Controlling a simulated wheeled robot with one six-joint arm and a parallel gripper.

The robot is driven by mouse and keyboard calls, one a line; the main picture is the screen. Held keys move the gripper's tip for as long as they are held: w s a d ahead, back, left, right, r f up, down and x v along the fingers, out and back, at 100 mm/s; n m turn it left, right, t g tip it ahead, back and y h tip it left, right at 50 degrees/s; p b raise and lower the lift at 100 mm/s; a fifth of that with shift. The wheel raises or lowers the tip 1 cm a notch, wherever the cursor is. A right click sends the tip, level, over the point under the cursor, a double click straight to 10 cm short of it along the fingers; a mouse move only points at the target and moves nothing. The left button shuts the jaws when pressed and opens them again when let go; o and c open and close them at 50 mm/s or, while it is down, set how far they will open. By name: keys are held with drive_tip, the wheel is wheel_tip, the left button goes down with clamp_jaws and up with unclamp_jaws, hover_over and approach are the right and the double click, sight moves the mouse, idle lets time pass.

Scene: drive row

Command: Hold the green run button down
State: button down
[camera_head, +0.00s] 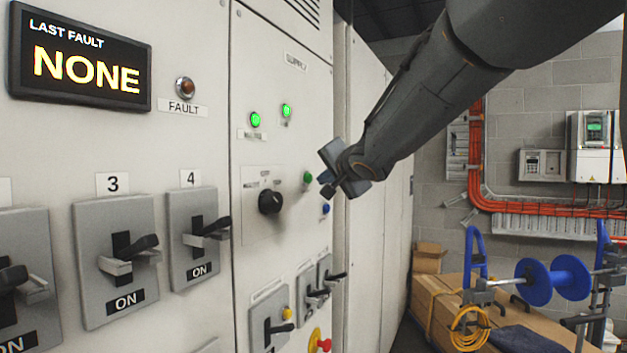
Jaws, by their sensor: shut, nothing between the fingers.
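The green run button (307,178) is a small round button on the light grey cabinet front, right of a black rotary knob. My gripper (326,187) comes in from the upper right. It is shut and empty, with its tips just right of the green button in the picture. I see the button's green face uncovered; I cannot tell whether the tips touch it or stand off from the panel.
A blue button (325,209) sits just below my gripper. The black knob (270,202) juts out to the left. Two lit green lamps (255,119) are above. Switch handles (318,292) and a red emergency button (320,342) stick out lower down.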

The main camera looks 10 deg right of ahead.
drive_tip(key=shift+a, duration=0.1)
idle(0.6)
drive_tip(key=shift+w+a, duration=0.3)
drive_tip(key=shift+w+a, duration=0.3)
drive_tip(key=shift+a, duration=0.1)
idle(0.8)
drive_tip(key=shift+d, duration=0.1)
idle(0.4)
drive_tip(key=shift+s+d+p, duration=0.55)
drive_tip(key=shift+d+p, duration=0.1)
drive_tip(key=shift+p, duration=0.25)
drive_tip(key=s+d+p, duration=0.1)
drive_tip(key=d+p, duration=0.1)
drive_tip(key=s+d+p, duration=0.2)
